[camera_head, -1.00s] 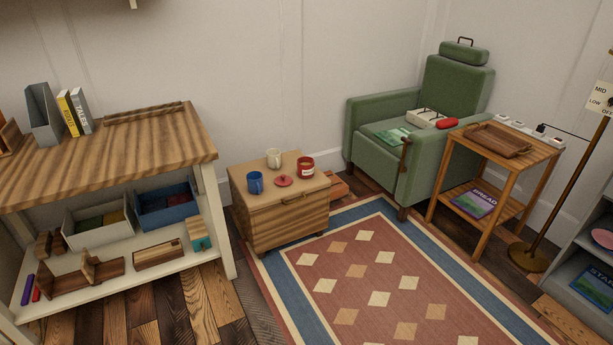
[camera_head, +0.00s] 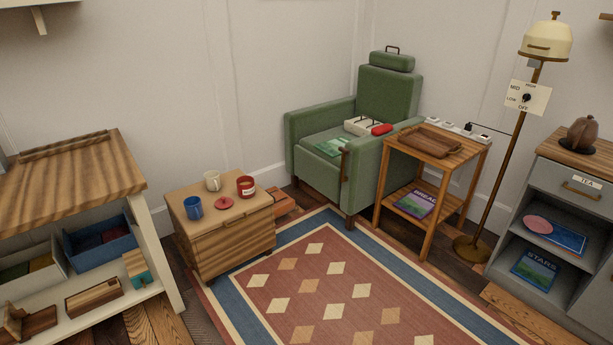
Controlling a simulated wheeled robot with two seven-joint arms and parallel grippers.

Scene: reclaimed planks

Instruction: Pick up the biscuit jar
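A red jar (camera_head: 246,187) with a pale label stands on a low wooden chest (camera_head: 233,243). The label is too small to read, so I cannot tell for certain that it is the biscuit jar. It looks open at the top. A flat red lid (camera_head: 225,203) with a knob lies in front of it, to the left. A blue mug (camera_head: 194,208) and a cream mug (camera_head: 213,181) stand on the same chest. Neither of my grippers is in view.
A wooden workbench (camera_head: 80,171) stands left of the chest. A green armchair (camera_head: 331,174) and a slatted side table (camera_head: 453,158) stand to the right. A floor lamp (camera_head: 517,146) and a grey cabinet (camera_head: 569,177) are further right. The patterned rug (camera_head: 345,285) is clear.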

